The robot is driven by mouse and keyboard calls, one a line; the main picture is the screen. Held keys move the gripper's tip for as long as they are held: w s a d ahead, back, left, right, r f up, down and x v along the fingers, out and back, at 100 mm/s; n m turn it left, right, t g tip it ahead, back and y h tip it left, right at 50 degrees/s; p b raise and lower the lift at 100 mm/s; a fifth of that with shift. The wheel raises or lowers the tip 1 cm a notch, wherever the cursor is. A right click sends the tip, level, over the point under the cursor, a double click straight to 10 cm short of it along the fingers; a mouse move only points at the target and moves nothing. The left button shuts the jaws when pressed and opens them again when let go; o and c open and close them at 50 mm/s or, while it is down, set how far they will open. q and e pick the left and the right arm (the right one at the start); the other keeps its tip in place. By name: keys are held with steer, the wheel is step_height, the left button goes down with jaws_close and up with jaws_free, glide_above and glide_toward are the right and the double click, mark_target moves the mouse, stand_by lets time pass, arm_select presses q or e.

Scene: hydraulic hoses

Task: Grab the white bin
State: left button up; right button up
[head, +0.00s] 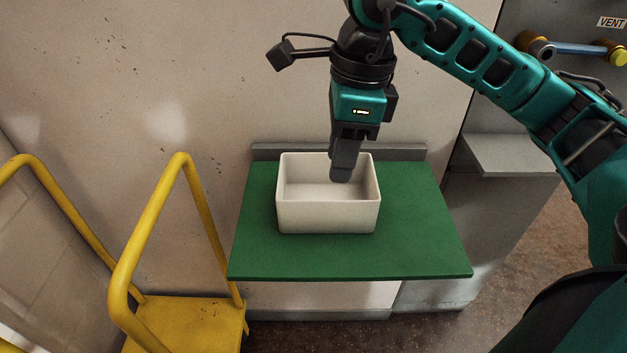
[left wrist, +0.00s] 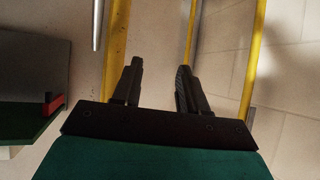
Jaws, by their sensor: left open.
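The white bin (head: 328,213) is a rectangular, open-topped box. It stands upright on the green tabletop (head: 420,240) in the head view, and the inside that shows is empty. My right gripper (head: 341,176) points down at the bin from above, its fingertips overlapping the back right part of the opening. The fingers line up one behind the other, so their gap is hidden, and I cannot tell whether they touch the back wall. My left gripper (left wrist: 160,66) shows only in the left wrist view, open with nothing between its fingers, away from the bin.
Yellow handrails (head: 148,235) rise from a yellow step (head: 190,322) left of the table; yellow rails (left wrist: 248,65) also stand beyond my left gripper. A wall is behind the table. A grey cabinet (head: 510,155) with a ledge stands at the right. Green surface is clear around the bin.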

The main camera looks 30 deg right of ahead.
glide_toward(324, 232)
steer(key=shift+w+a+f, duration=0.1)
steer(key=shift+w+f, duration=0.05)
steer(key=shift+f, duration=1.3)
steer(key=shift+w+a+f, duration=0.1)
steer(key=shift+w+f, duration=0.05)
steer(key=shift+f, duration=1.3)
jaws_close()
